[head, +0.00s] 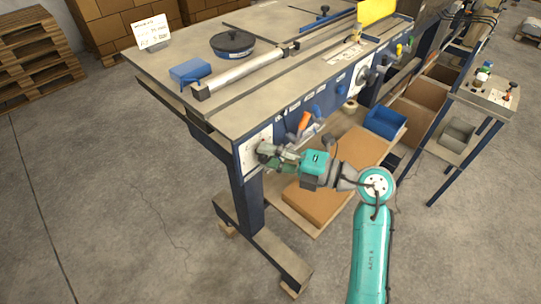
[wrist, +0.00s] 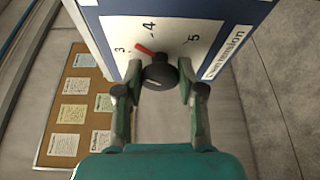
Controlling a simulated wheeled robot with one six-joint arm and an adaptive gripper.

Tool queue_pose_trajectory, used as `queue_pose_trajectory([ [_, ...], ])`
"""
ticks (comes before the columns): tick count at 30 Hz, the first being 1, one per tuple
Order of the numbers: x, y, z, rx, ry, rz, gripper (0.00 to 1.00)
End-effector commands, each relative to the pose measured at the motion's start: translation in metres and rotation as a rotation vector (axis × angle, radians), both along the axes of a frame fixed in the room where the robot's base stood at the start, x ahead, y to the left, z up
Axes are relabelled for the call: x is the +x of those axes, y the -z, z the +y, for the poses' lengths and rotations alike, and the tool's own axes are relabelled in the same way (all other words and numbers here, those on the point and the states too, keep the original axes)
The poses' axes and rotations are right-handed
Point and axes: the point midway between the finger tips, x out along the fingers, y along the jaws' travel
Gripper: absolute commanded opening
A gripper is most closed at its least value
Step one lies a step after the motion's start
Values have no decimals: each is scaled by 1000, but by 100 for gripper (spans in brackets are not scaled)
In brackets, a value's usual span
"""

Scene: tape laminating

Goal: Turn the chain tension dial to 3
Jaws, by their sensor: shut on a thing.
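The chain tension dial is a dark round knob (wrist: 159,74) with a red pointer (wrist: 145,49) on a white scale plate (wrist: 205,28) marked 3, 4 and 5. The red pointer points between 3 and 4. My gripper (wrist: 158,92) is shut on the knob, one finger on each side of it. In the head view my gripper (head: 268,152) is at the white plate (head: 250,158) on the near left end of the machine's blue front. There it hides the knob.
The machine table (head: 240,75) carries a black round pan (head: 232,43), a blue block (head: 190,71) and a metal roller (head: 245,72). An orange-handled control (head: 304,120) sits to the right of my gripper. A cardboard box (head: 318,193) lies on the shelf below.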

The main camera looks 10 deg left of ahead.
Motion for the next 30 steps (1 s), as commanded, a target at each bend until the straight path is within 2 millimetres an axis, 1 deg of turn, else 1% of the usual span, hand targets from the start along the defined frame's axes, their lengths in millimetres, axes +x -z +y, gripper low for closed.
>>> queue_pose_trajectory([
  [6,-1,-1,1,-113,-2,-143,4],
  [15,-1,-2,1,-220,-2,-279,4],
  [21,-1,-1,1,-256,-3,-324,4],
  [30,-1,-1,1,-269,-3,-338,4],
])
